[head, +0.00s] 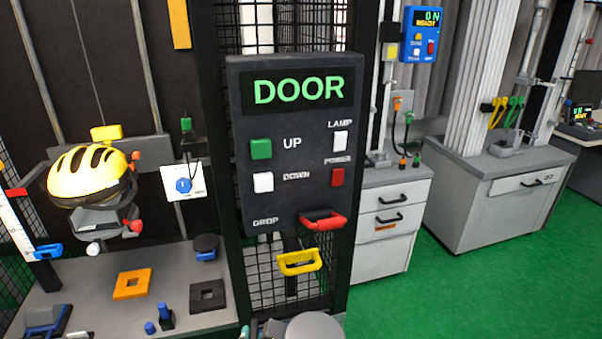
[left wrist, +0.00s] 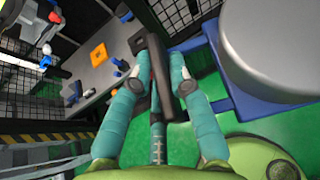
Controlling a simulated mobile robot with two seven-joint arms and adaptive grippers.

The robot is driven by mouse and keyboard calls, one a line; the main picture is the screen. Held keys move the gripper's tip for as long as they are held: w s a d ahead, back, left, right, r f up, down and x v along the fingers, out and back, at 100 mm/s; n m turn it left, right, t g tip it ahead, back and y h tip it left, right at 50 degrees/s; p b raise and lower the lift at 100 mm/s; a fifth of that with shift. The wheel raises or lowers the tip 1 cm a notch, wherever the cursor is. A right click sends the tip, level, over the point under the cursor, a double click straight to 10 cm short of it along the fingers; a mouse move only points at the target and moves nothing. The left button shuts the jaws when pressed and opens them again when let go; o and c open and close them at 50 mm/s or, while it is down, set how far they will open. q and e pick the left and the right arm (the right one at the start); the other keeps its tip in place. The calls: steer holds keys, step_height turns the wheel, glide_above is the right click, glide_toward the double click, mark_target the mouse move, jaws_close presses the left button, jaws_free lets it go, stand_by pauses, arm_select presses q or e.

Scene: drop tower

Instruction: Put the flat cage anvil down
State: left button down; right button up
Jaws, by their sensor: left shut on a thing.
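In the left wrist view, my left gripper (left wrist: 160,88) is shut on a dark grey flat piece, the flat cage anvil (left wrist: 159,62), seen nearly edge-on. The teal fingers press it from both sides, and its far end sticks out past the fingertips. Green floor shows below it, with the bench to its left. The held piece cannot be made out in the head view. My right gripper is in neither view.
A grey bench (head: 100,290) holds an orange square plate (head: 132,284), a black square plate (head: 207,296) and a yellow helmet (head: 90,174) on a stand. The DOOR control panel (head: 295,215) stands beside it before black mesh. A large grey cylinder (left wrist: 280,40) is close on the right.

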arm_select(q)
steer(key=shift+s+d+h, duration=0.2)
steer(key=shift+d+h, duration=0.15)
steer(key=shift+h, duration=0.05)
steer(key=a+r+n+g+y, duration=0.2)
steer(key=a+n+g+y, duration=0.3)
steer(key=a+n+y, duration=0.4)
steer(key=shift+a+r+n+y, duration=0.25)
steer(key=shift+a+n+y, duration=0.05)
steer(key=shift+a, duration=0.6)
steer(key=shift+s, duration=0.1)
